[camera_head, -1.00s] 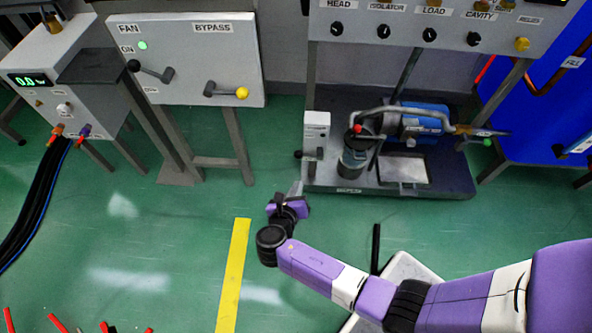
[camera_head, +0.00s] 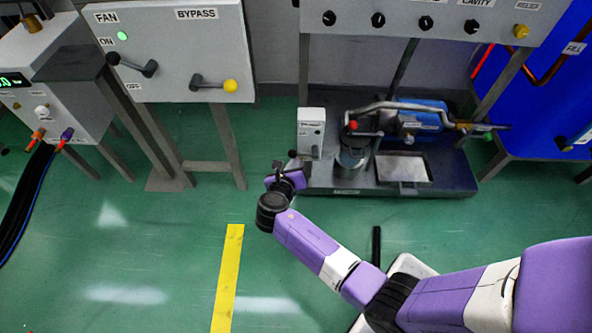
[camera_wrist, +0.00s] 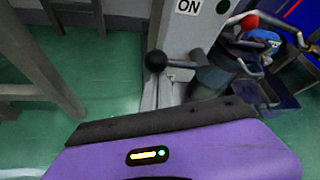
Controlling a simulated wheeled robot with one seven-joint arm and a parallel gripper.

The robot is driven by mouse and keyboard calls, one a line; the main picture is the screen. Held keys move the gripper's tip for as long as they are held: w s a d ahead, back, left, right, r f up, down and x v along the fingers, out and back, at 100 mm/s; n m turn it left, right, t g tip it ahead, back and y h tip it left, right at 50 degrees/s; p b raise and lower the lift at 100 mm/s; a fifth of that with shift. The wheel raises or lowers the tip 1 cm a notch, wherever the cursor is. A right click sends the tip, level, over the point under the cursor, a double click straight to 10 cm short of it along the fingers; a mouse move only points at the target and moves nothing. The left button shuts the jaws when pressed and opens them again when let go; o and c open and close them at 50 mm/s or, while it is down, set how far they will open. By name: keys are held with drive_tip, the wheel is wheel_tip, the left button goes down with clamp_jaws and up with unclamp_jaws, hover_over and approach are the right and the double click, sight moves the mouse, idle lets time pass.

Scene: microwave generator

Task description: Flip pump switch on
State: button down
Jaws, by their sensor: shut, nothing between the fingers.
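The pump switch is a small pale grey box (camera_head: 311,128) at the left end of the pump skid. Its lever ends in a black ball knob (camera_head: 292,153) that sticks out to the left, low on the box. In the wrist view the black knob (camera_wrist: 155,61) is near the middle, with the lever running right to the box (camera_wrist: 185,35). My gripper (camera_head: 278,166) is shut and empty, just left of and slightly below the knob; contact cannot be told. Its fingertips are hidden in the wrist view.
The pump skid (camera_head: 390,188) carries a blue pump (camera_head: 425,115), pipes and a red knob. The fan and bypass panel (camera_head: 180,85) stands on legs to the left. A blue tank (camera_head: 560,80) is at the right. Green floor with a yellow stripe (camera_head: 228,275) is open in front.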

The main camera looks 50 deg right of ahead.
drive_tip(key=shift+r, duration=0.1)
wheel_tip(320, 180, up, 3)
drive_tip(key=m+t+y+p, duration=0.1)
drive_tip(key=m+p, duration=0.1)
drive_tip(key=p, duration=0.6)
drive_tip(key=shift+r+t+y, duration=0.15)
drive_tip(key=shift+t+y, duration=0.25)
drive_tip(key=p, duration=0.2)
approach(294, 156)
drive_tip(key=shift+s+a+f, duration=0.25)
drive_tip(key=shift+f, duration=0.3)
drive_tip(key=shift+s+a+f, duration=0.2)
drive_tip(key=shift+s+f, duration=0.1)
drive_tip(key=shift+f, duration=0.25)
drive_tip(key=shift+s+a+f, duration=0.25)
drive_tip(key=shift+f, duration=0.3)
drive_tip(key=shift+m, duration=0.3)
